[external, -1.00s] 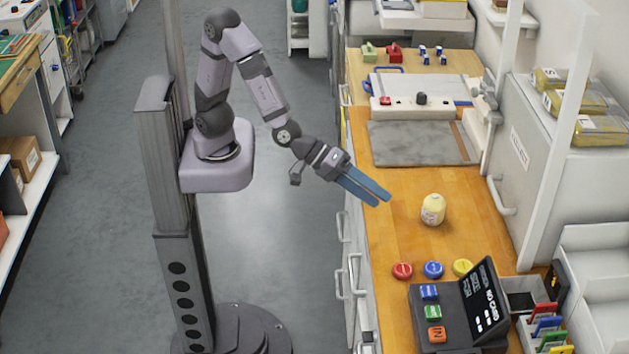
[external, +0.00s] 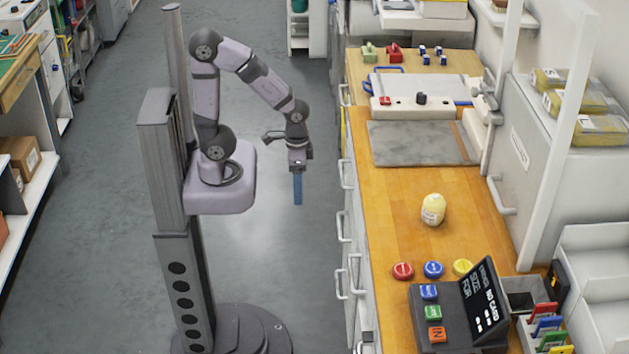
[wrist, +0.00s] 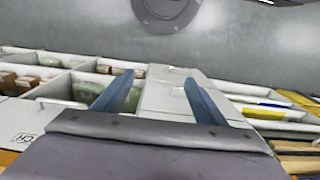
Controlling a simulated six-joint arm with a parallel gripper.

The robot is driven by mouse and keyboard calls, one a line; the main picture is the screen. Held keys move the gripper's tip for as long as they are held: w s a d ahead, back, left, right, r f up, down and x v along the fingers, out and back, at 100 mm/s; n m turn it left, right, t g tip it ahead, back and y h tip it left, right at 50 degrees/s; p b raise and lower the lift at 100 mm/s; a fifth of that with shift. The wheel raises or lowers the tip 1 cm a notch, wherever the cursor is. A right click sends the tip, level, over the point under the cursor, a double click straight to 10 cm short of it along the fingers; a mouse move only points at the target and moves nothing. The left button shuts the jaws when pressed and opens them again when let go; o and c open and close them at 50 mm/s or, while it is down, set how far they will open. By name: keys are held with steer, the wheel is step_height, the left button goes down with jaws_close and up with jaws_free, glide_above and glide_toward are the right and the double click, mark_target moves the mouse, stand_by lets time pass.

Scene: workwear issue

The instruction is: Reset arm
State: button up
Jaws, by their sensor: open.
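My gripper (external: 298,190) hangs over the open floor to the left of the wooden counter (external: 390,215), with its blue fingers pointing down. It is clear of the counter's edge and holds nothing. In the wrist view my gripper (wrist: 155,95) shows two blue fingers spread apart with nothing between them.
A grey mat (external: 420,143) lies farther back. Cabinet handles (external: 342,226) stick out along the counter's front. The floor (external: 270,240) around my gripper is clear.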

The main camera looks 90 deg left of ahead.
step_height(320, 180, up, 9)
steer(key=p, duration=0.7)
step_height(320, 180, down, 43)
steer(key=b, duration=4.3)
steer(key=shift+f, duration=0.2)
